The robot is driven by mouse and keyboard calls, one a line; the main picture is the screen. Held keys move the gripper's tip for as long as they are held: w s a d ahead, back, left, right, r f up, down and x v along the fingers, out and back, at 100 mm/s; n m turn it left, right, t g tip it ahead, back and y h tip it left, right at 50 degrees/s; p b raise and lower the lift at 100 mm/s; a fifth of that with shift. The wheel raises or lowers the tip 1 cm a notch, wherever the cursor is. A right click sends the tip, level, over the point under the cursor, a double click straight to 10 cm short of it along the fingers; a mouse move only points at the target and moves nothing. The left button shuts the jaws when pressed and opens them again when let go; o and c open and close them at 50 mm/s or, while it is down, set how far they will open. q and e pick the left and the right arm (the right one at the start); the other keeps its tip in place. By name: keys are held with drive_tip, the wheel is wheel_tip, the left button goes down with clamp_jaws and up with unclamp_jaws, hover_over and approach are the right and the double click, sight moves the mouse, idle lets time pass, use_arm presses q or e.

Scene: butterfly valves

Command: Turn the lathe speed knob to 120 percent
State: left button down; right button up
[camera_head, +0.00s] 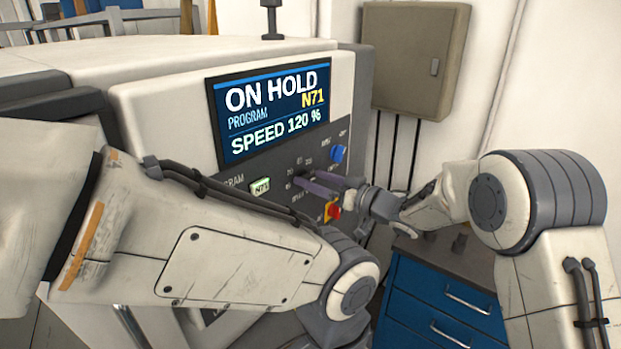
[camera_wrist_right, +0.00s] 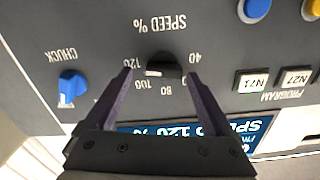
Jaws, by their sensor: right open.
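The black speed knob (camera_wrist_right: 165,68) sits on the lathe panel under the upside-down "SPEED %" label in the right wrist view. Its white mark is on the left side, toward the printed 120. My right gripper (camera_wrist_right: 157,76) is open, its two purple fingers spread on either side of the knob with visible gaps. In the head view the right gripper (camera_head: 318,184) is at the panel and its fingers mostly hide the knob. The lathe display (camera_head: 272,110) reads "ON HOLD", "N71" and "SPEED 120 %". My left arm crosses the front; its gripper is not in view.
A blue chuck knob (camera_wrist_right: 72,87) is left of the speed knob in the wrist view. Program buttons (camera_wrist_right: 252,81) are to the right. A red and yellow switch (camera_head: 332,211) lies below the right gripper. A blue drawer cabinet (camera_head: 440,300) stands right of the lathe.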

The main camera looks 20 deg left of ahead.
drive_tip(key=b+v, duration=0.4)
drive_tip(key=v, duration=0.6)
drive_tip(key=shift+d, duration=0.15)
